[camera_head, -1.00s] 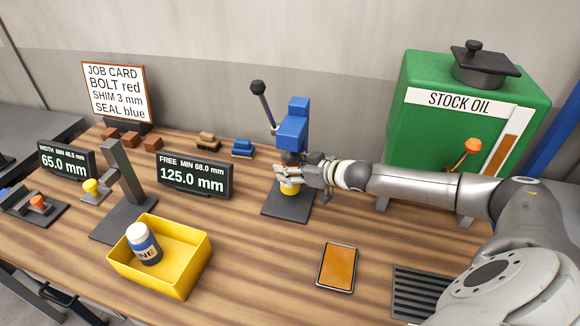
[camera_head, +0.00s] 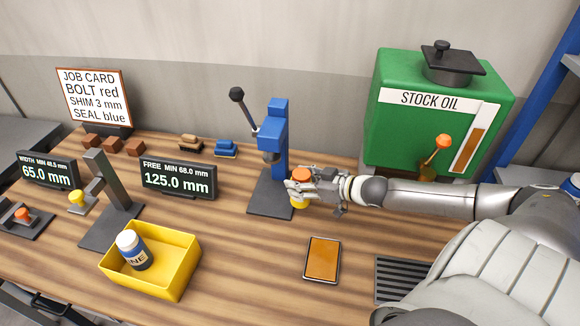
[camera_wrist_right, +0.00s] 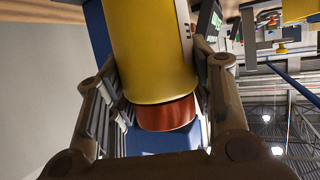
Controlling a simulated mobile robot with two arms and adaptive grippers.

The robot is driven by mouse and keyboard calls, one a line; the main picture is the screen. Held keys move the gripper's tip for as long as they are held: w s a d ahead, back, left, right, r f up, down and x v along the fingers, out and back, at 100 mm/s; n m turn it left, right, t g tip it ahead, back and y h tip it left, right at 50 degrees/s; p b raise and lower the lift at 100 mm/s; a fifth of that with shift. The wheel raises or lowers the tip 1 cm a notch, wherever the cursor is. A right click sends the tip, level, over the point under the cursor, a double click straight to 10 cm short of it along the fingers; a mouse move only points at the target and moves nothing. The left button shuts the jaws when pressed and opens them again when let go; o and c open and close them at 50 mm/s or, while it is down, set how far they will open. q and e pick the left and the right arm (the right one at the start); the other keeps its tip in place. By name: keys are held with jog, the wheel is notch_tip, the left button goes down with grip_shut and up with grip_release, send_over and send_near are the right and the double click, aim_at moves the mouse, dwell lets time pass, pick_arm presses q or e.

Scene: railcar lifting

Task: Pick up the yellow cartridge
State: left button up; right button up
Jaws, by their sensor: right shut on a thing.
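The yellow cartridge (camera_head: 299,204) has an orange-red end, which faces up in the head view. My right gripper (camera_head: 301,189) is shut on it and holds it just right of the blue arbor press (camera_head: 273,132), clear of the ram. Its fingers cover the middle of the cartridge. In the right wrist view the yellow body (camera_wrist_right: 155,50) sits between the two fingers, with the red end (camera_wrist_right: 166,114) towards the palm. I cannot tell the exact height of the cartridge over the bench. My left gripper is not in view.
A yellow bin (camera_head: 187,258) with a blue-and-white bottle (camera_head: 133,250) stands at the front left. An orange-faced tablet (camera_head: 322,259) lies in front of my arm. The green stock oil tank (camera_head: 400,135) stands behind it. Bench between bin and tablet is clear.

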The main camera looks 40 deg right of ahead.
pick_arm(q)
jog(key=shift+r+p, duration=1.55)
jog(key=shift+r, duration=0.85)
pick_arm(e)
jog(key=s+d, duration=0.2)
jog(key=s, duration=0.5)
jog(key=shift+s+d, duration=0.25)
jog(key=shift+s, duration=0.15)
